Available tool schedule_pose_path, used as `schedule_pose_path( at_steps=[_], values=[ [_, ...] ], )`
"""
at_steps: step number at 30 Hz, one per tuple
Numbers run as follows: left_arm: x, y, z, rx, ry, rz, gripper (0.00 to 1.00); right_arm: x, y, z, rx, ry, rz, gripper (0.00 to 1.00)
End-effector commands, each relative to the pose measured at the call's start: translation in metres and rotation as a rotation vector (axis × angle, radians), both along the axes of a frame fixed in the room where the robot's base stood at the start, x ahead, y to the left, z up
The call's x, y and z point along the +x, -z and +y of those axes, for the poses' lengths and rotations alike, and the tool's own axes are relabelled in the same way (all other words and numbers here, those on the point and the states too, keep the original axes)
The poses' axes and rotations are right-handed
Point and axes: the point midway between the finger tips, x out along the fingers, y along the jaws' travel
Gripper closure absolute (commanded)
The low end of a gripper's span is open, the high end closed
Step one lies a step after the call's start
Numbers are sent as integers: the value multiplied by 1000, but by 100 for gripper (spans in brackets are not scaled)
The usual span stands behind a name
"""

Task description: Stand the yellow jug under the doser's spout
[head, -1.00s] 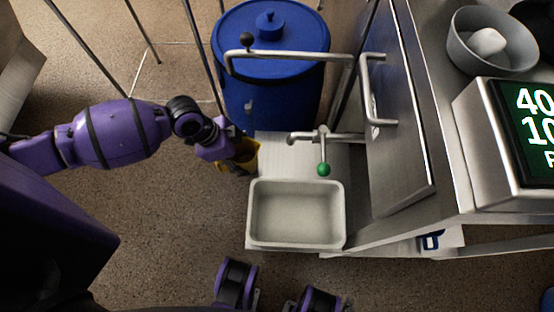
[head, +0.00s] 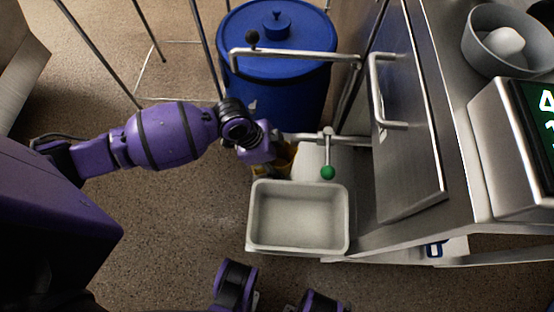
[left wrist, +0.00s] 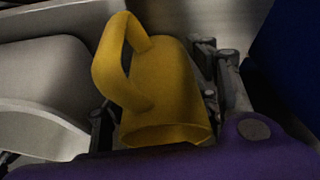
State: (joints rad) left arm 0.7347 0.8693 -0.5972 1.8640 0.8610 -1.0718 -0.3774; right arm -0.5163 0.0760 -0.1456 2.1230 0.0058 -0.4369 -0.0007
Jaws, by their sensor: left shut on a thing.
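The yellow jug (head: 286,160) is mostly hidden behind my left gripper (head: 272,162) in the head view. My left gripper is shut on it. In the left wrist view the jug (left wrist: 168,88) sits tilted in the picture between the two dark fingers (left wrist: 160,112), its handle towards the upper left. The doser is a metal pipe with a green-knobbed lever (head: 328,171). Its spout end is at the jug's upper side in the head view, partly covered by my gripper. I cannot tell whether the jug is directly below it or rests on anything.
A pale, empty-looking basin (head: 298,218) stands just in front of the jug. A blue lidded drum (head: 275,50) stands behind, with a metal rail (head: 300,57) across it. A steel cabinet (head: 407,150) bounds the right. Open floor (head: 190,220) lies left.

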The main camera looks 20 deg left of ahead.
Motion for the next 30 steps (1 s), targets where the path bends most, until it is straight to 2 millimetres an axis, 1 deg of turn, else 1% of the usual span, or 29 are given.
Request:
schedule_pose_path(
  at_steps=[4, 5, 6, 14, 18, 20, 23, 30],
  values=[
    [0, 3, 0, 0, 0, 0, 71, 1, -1, 0, 0, 0, -2, 60],
    [0, 3, 0, -1, 0, 0, 41, 1, -1, 0, 0, 0, -2, 60],
    [0, 3, 0, 0, 0, 0, 36, 1, -1, 0, 0, 0, -2, 60],
    [0, 3, 0, 0, 0, 0, 36, -1, 1, 0, 0, 0, 2, 60],
    [0, -4, 2, 0, 0, -1, 36, -2, 0, 0, 0, 0, 4, 60],
    [-1, -11, 5, 1, 0, -2, 36, -2, -2, 0, 0, 0, 4, 60],
    [-3, -29, 11, 1, 1, -3, 36, -2, -8, -1, -1, 1, 1, 60],
    [-10, -78, 30, 2, 0, -4, 36, -3, -24, -1, 1, 9, -6, 60]
  ],
)
